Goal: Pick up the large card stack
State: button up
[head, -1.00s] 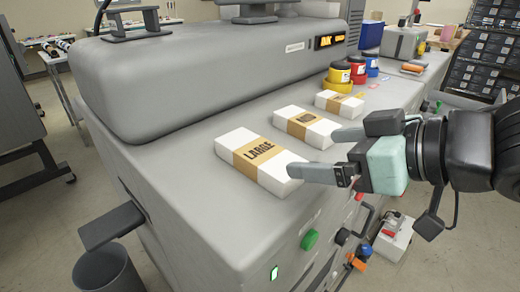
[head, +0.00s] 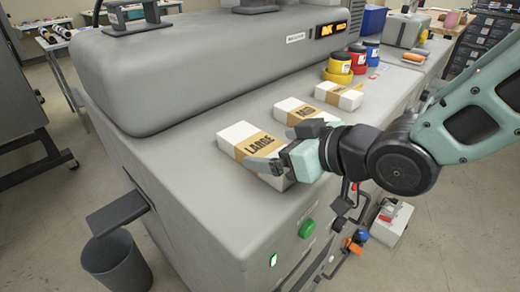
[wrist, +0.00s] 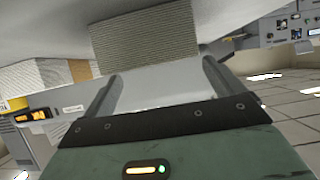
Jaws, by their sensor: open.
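The large card stack (head: 235,132) is a white block with a tan band reading LARGE. It lies flat on the grey machine top, nearest the front in the head view. My gripper (head: 281,149) is open at its right end, one finger on the near side and the other toward the medium stack. In the wrist view, the end of the large stack (wrist: 145,40) shows ahead, roughly in line with the gap between my open fingers (wrist: 162,72). I cannot tell whether the fingers touch it. My gripper hides part of its right end.
The medium card stack (head: 293,108) lies just behind, close to my far finger; it also appears at left in the wrist view (wrist: 35,78). A smaller stack (head: 345,96) and ink tubs (head: 340,66) are farther back. The machine housing (head: 200,75) rises behind the stacks.

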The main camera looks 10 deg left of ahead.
aim_at(263, 146)
jog(key=shift+p+x, duration=0.45)
jog(key=shift+x, duration=1.55)
jog(key=shift+w+d, duration=0.15)
jog(key=c, duration=1.3)
